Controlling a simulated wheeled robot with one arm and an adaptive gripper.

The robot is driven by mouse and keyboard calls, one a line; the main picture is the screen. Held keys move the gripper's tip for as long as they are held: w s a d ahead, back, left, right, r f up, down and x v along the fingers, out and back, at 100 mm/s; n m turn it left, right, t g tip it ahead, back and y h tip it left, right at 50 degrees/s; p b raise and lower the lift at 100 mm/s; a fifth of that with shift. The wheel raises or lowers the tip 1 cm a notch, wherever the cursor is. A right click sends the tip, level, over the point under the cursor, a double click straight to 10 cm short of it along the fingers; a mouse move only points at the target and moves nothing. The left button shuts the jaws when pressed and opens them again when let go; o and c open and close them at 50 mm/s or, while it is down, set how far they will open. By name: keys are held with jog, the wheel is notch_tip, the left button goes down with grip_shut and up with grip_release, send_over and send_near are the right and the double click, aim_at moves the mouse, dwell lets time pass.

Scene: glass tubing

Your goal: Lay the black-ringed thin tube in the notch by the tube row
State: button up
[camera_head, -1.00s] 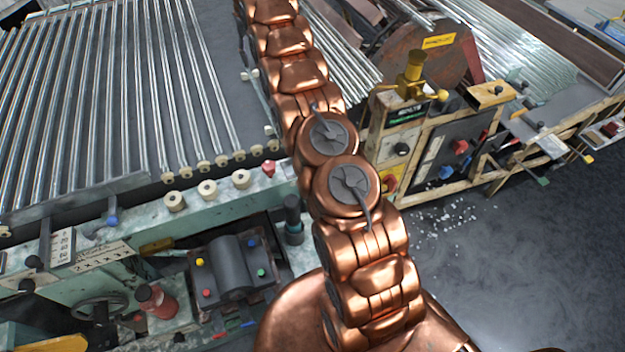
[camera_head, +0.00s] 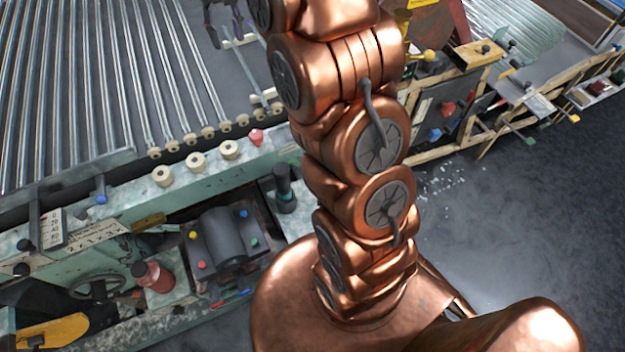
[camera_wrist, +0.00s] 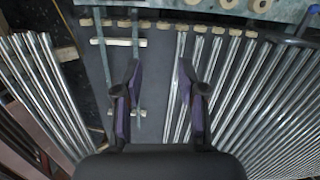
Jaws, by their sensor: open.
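My gripper (camera_wrist: 158,66) is open and empty in the wrist view, its two dark purple fingers spread over the grey bed. It also shows at the top of the head view (camera_head: 225,25). Two thin tubes lie on crossbars left of the gap between the fingers: a left thin tube (camera_wrist: 103,70) and a right thin tube (camera_wrist: 135,32), the latter partly hidden by the left finger. I cannot make out a black ring on either. The tube row (camera_wrist: 245,85) lies to the right, its ends at several small notched blocks (camera_wrist: 218,30). I cannot tell which notch is free.
Another bundle of glass tubes (camera_wrist: 50,85) lies at the left of the wrist view. Cream rollers (camera_head: 196,162) and a green machine frame (camera_head: 130,205) stand in front of the bed. A strip of bare grey bed (camera_wrist: 158,100) lies between the thin tubes and the row.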

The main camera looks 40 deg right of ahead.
jog(key=s+a+f, duration=0.2)
jog(key=s, duration=1)
jog(key=s+a+f, duration=0.1)
jog(key=s+f, duration=0.1)
jog(key=s, duration=1)
jog(key=s+a+f+n+g, duration=0.1)
jog(key=s+a+f, duration=0.1)
jog(key=s, duration=1)
jog(key=shift+s+a+f, duration=0.3)
jog(key=shift+f, duration=0.3)
jog(key=shift+f+b, duration=1.1)
